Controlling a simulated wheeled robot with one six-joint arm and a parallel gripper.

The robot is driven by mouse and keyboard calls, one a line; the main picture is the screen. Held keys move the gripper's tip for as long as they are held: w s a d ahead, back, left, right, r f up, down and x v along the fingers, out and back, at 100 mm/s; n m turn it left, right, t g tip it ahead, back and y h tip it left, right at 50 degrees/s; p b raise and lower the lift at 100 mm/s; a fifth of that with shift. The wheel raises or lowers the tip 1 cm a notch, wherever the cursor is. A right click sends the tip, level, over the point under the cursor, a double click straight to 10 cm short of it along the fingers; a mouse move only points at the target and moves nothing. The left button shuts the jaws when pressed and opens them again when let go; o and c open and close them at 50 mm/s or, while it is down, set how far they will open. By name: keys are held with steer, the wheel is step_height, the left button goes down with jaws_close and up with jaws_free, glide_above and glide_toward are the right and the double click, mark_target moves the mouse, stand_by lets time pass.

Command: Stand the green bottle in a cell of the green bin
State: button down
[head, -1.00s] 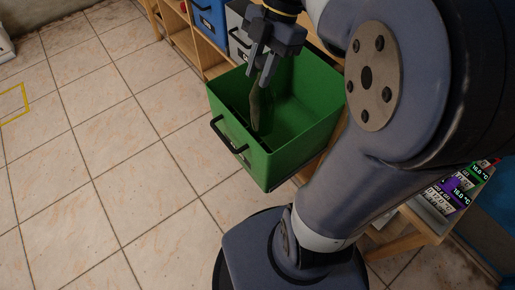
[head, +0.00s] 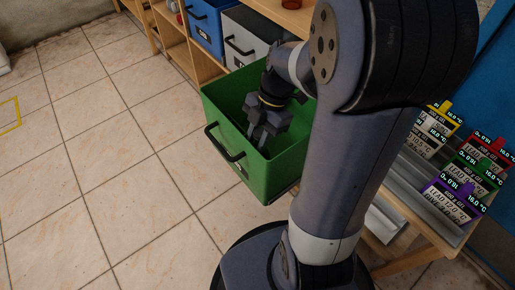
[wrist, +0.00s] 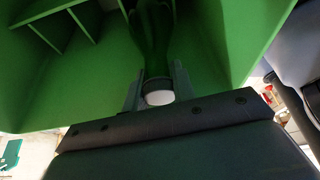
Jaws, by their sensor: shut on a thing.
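The green bin (head: 273,176) is a pulled-out open box with a black handle on its front. My gripper (head: 259,138) is lowered into the bin, fingers pointing down. In the wrist view my gripper (wrist: 159,86) is shut on the green bottle (wrist: 151,35), with one finger on each side of its neck. A pale round end of the bottle faces the wrist camera. Thin green dividers show at the upper left of the wrist view. The bottle is hidden in the head view, and I cannot tell whether its base touches the bin floor.
A blue bin (head: 206,25) and a grey bin (head: 249,38) sit in the wooden shelf beside the green bin. Several colour-tagged labelled boxes (head: 455,198) stand on a rack at right. The tiled floor (head: 110,170) at left is clear.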

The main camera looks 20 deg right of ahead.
step_height(320, 180, down, 4)
steer(key=shift+f+b, duration=0.1)
steer(key=shift+b, duration=0.5)
steer(key=c, duration=1.2)
jaws_free()
steer(key=shift+o, duration=0.2)
steer(key=p+v, duration=0.3)
steer(key=v, duration=0.9)
